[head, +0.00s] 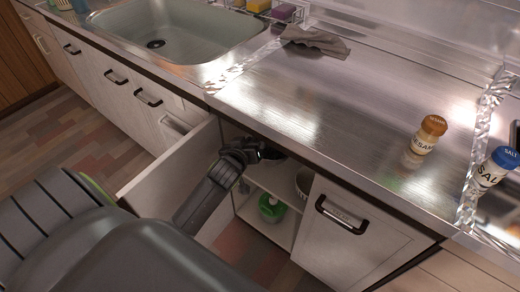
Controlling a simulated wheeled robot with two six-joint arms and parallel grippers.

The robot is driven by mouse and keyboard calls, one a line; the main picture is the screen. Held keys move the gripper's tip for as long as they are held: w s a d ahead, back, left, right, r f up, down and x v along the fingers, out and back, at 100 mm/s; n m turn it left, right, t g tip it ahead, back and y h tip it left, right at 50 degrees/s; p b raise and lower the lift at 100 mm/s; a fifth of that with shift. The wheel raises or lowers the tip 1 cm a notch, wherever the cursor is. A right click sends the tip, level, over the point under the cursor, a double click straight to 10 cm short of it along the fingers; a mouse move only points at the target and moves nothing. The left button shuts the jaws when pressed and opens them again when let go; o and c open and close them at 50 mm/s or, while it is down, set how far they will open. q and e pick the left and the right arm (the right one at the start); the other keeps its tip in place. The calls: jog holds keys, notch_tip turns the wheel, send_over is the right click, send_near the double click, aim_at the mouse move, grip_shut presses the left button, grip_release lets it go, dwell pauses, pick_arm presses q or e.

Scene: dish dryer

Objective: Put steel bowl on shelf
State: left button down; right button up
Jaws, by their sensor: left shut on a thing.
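My left gripper (268,153) reaches into the open cabinet under the counter, at the level of its upper shelf (268,186). It is shut on a pale, rounded thing just below its fingers, which looks like the steel bowl (272,167). The counter edge and the gripper hide much of it, and I cannot tell whether it touches the shelf. My right gripper is not in view.
The open cabinet door (165,172) stands left of my arm; a shut door (355,222) is at the right. A grey round vessel (303,181) stands on the upper shelf. A green container (271,208) is below. The counter (335,105) above is mostly clear.

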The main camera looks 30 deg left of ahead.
aim_at(272, 151)
pick_arm(q)
jog(key=w, duration=0.4)
jog(key=shift+d, duration=0.15)
jog(key=shift+w+f+b, duration=0.2)
jog(key=shift+f+b, duration=0.5)
jog(key=shift+f, duration=0.75)
notch_tip(272, 151, down, 3)
jog(key=shift+f+b, duration=0.15)
jog(key=shift+b, duration=0.6)
jog(key=shift+w+f, duration=0.1)
jog(key=shift+f, duration=0.25)
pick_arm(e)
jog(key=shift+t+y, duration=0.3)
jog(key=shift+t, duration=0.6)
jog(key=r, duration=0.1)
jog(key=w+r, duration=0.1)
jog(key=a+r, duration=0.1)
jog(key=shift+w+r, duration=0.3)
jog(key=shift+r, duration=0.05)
